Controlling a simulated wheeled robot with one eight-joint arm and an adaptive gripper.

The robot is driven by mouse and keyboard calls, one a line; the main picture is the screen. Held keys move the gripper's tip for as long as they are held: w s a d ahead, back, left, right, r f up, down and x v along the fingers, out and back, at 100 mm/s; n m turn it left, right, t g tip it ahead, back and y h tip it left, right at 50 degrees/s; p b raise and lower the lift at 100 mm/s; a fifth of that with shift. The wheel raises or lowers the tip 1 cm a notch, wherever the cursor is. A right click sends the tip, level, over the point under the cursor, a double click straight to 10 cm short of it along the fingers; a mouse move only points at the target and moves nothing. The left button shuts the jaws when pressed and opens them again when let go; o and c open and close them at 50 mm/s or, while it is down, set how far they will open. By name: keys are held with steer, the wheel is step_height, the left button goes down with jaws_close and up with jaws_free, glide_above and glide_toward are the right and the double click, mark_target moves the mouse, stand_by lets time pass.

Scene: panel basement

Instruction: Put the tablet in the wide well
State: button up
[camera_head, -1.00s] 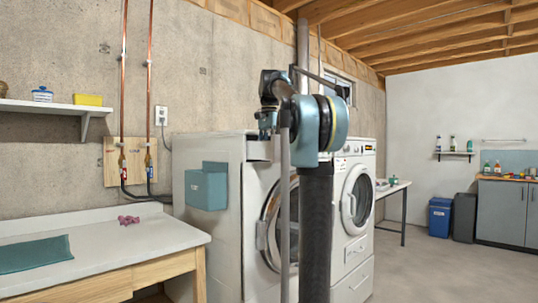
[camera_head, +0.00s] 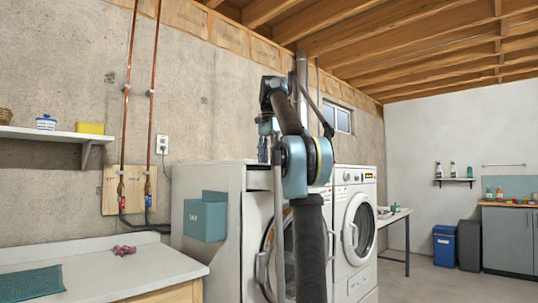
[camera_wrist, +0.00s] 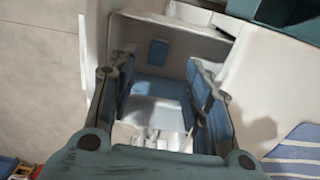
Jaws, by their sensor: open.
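In the wrist view a small blue block, which looks like the tablet (camera_wrist: 158,52), lies in a pale, walled compartment that looks like the wide well (camera_wrist: 195,45). My gripper (camera_wrist: 158,90) is open above this compartment, one blue-padded finger on each side, with nothing between the pads. The block shows beyond the fingers and apart from them. In the head view my gripper (camera_head: 263,150) points down over the top of the left white washer (camera_head: 212,180). The tablet and the well cannot be made out there.
A teal box (camera_head: 206,216) is fixed to the washer's left side. A white counter (camera_head: 120,270) with a teal mat (camera_head: 30,283) and a small pink item (camera_head: 124,250) stands at left. A second machine (camera_head: 356,220) is at right. A striped cloth (camera_wrist: 297,150) shows in the wrist view.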

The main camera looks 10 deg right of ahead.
steer(key=shift+r, duration=1.2)
